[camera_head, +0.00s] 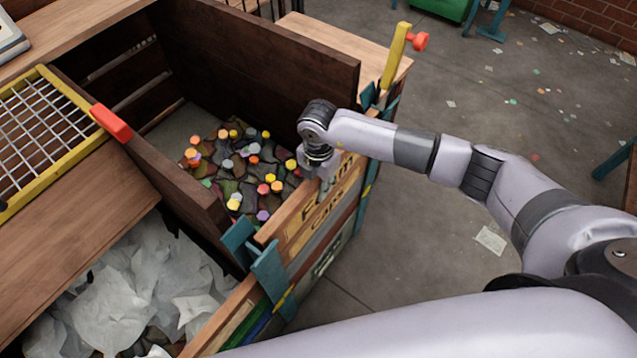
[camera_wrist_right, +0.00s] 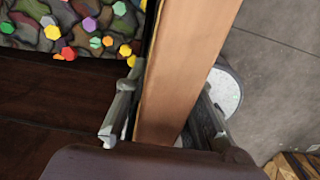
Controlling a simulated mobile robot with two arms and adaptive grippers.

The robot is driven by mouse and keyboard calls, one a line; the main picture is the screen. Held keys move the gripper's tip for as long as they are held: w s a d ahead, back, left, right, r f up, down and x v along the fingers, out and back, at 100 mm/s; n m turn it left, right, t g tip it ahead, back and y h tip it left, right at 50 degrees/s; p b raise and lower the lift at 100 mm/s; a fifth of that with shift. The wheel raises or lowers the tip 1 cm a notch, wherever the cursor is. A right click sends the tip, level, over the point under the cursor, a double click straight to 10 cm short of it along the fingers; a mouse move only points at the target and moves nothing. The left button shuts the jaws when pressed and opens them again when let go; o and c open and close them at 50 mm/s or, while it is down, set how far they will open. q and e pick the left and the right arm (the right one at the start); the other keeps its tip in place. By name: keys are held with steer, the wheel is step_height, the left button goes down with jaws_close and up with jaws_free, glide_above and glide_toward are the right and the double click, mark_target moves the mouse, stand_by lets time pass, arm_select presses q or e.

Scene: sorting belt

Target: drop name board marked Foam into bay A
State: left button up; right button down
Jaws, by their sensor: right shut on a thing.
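The name board marked Foam (camera_head: 319,207) is a wooden plank on edge at the front of the bay holding coloured caps. It sits between teal brackets, directly above a board marked Caps (camera_head: 326,213). My right gripper (camera_head: 322,172) points down and is shut on the Foam board's top edge, with one finger on each side. In the right wrist view the board's top edge (camera_wrist_right: 187,65) runs between the two fingers (camera_wrist_right: 168,112). I see no letter marking bay A. My left gripper is not in view.
The bay behind the board holds several coloured caps (camera_head: 254,159) between dark wooden walls (camera_head: 260,45). Crumpled white sheets (camera_head: 150,285) fill the neighbouring bay at lower left. Teal brackets (camera_head: 268,268) flank the board.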

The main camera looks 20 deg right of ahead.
stand_by(0.3)
steer(key=shift+w+r+p, duration=0.15)
steer(key=shift+r+p, duration=0.25)
steer(key=shift+r, duration=0.1)
step_height(320, 180, up, 20)
steer(key=p, duration=1.5)
